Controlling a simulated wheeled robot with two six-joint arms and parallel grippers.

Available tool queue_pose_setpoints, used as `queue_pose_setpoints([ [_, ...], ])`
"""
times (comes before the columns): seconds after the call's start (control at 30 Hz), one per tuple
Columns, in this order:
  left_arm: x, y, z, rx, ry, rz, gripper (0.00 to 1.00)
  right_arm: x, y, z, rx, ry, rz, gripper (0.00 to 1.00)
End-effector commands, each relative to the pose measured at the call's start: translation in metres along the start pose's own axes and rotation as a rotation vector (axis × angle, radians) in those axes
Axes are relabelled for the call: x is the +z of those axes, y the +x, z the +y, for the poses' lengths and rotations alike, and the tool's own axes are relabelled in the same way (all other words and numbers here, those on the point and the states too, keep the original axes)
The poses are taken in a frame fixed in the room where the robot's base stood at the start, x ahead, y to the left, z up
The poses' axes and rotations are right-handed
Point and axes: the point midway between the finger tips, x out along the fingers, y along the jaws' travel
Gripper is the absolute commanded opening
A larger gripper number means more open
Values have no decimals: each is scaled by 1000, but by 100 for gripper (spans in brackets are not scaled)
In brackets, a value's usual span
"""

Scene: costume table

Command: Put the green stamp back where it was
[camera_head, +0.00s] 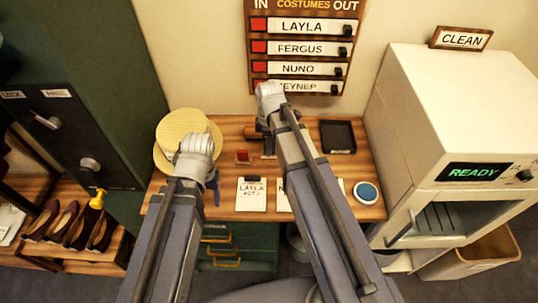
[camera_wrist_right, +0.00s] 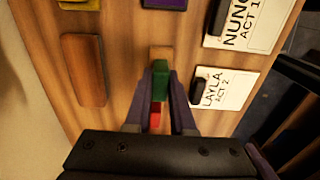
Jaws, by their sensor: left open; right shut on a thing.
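In the right wrist view my right gripper (camera_wrist_right: 160,92) is shut on the green stamp (camera_wrist_right: 160,80), holding it over the wooden table. A tan wooden piece (camera_wrist_right: 161,53) shows just past the green stamp; I cannot tell whether they touch. A red stamp (camera_wrist_right: 155,120) shows close by on the near side, and also in the head view (camera_head: 243,156). In the head view my right gripper (camera_head: 264,126) is at the back of the table, mostly hidden by its arm. My left gripper (camera_head: 213,185) is open and empty beside the straw hat (camera_head: 184,134).
The Layla card (camera_head: 251,195) and a partly hidden card (camera_head: 284,200) lie at the table's front. A round blue pad (camera_head: 367,192) and a black tray (camera_head: 338,137) are to the right. A brown block (camera_wrist_right: 83,70) lies near the wall. A white cabinet (camera_head: 440,130) stands right.

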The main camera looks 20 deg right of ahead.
Motion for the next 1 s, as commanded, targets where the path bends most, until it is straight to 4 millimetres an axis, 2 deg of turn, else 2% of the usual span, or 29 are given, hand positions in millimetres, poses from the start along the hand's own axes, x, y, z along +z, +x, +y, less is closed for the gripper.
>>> queue_pose_setpoints([
  [0.3, -2, 37, 4, 0, 0, 0, 65, 0, 37, 0, 0, 0, 0, 0],
  [0.77, -2, 41, 4, 0, 0, 0, 65, 0, 41, 0, 0, 0, 0, 0],
  [0.8, -2, 39, 4, 0, 0, 0, 65, 0, 39, 0, 0, 0, 0, 27],
  [1.0, -2, 39, 4, 0, 0, 0, 65, 0, 39, 0, 0, 0, 0, 49],
])
